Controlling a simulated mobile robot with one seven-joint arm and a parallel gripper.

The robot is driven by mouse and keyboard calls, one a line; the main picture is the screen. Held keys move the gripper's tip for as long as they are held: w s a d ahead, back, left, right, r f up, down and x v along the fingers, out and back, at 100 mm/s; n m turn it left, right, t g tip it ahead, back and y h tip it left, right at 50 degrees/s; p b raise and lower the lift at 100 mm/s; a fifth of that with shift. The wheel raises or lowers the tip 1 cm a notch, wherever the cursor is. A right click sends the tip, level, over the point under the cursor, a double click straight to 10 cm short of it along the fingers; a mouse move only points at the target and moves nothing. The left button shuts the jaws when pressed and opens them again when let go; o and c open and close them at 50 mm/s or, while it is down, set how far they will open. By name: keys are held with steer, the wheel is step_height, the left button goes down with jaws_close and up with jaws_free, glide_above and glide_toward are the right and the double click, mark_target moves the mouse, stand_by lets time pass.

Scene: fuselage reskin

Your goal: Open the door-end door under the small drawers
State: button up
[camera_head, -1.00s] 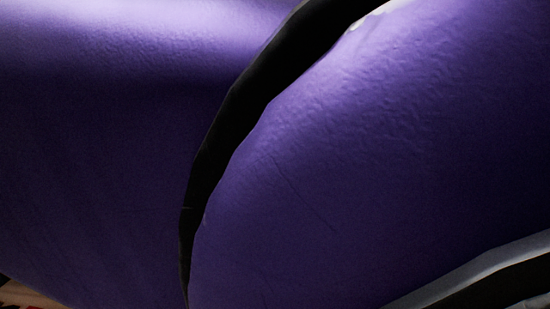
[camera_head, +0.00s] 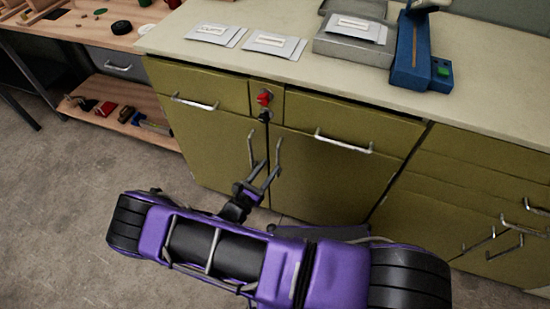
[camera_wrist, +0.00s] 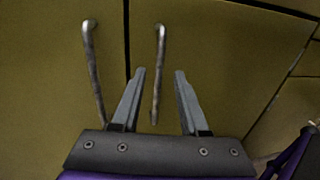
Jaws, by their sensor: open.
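The olive cabinet has two doors under its two top drawers, a left door (camera_head: 205,140) and a right door (camera_head: 318,178). Both look shut, with a dark seam between them. The left door's bar handle (camera_wrist: 95,70) and the right door's bar handle (camera_wrist: 158,65) stand upright on either side of the seam. My gripper (camera_head: 266,173) is open and empty in front of the doors. In the wrist view my gripper (camera_wrist: 157,73) has its fingers to either side of the right handle; whether they reach its depth I cannot tell. Which door is the door-end one is not shown.
A left drawer (camera_head: 190,85) and a right drawer (camera_head: 355,120) have horizontal handles. A red knob (camera_head: 264,98) sits between them. Packets, a grey box (camera_head: 352,45) and a blue tool (camera_head: 412,55) lie on the countertop. More handled cabinet fronts (camera_head: 470,190) stand at right. Concrete floor (camera_head: 70,220) is clear at left.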

mark_target(277, 157)
steer(key=shift+x, duration=2.25)
jaws_close()
